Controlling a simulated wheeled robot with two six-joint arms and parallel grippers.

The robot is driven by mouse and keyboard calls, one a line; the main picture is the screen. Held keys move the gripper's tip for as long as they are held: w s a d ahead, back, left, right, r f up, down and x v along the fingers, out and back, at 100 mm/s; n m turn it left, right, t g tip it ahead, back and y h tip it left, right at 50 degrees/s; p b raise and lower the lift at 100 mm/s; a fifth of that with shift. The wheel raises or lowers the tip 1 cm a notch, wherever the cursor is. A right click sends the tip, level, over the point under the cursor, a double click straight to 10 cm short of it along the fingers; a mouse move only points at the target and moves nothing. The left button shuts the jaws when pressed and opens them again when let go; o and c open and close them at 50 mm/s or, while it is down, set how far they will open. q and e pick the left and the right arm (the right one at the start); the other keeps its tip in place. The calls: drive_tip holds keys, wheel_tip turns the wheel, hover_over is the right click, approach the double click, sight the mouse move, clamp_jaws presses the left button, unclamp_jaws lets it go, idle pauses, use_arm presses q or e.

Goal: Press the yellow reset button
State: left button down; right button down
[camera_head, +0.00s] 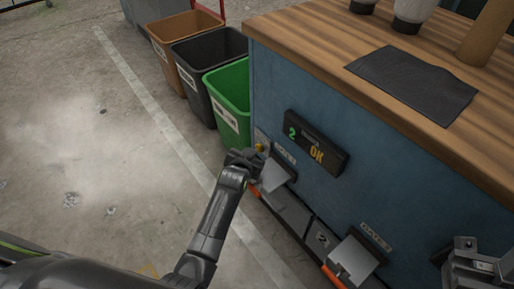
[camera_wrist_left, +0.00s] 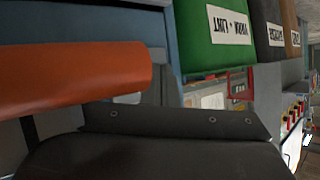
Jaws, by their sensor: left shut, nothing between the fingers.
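The yellow reset button (camera_head: 261,147) shows as a small yellow spot on a pale plate on the blue cabinet front, near its left corner. My left gripper (camera_head: 248,158) is shut and empty, right beside the button and just below it in the head view. Whether they touch cannot be told. The button cannot be made out in the left wrist view. My right gripper (camera_head: 478,264) is at the lower right edge, partly cut off, and its jaw opening is unclear.
A display (camera_head: 316,143) reads "2" and "OK". Metal flaps (camera_head: 355,260) with orange handles stick out below. An orange handle (camera_wrist_left: 75,75) looms close in the wrist view. Green (camera_head: 230,92), black (camera_head: 205,62) and brown (camera_head: 180,32) bins stand left of the cabinet. The floor at left is clear.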

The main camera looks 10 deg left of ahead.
use_arm(q)
drive_tip(key=shift+s+a, duration=0.35)
drive_tip(key=shift+s, duration=0.1)
drive_tip(key=shift+p, duration=0.3)
drive_tip(key=s+a+p, duration=0.1)
drive_tip(key=s+p, duration=0.1)
drive_tip(key=s+a+p, duration=0.2)
idle(0.9)
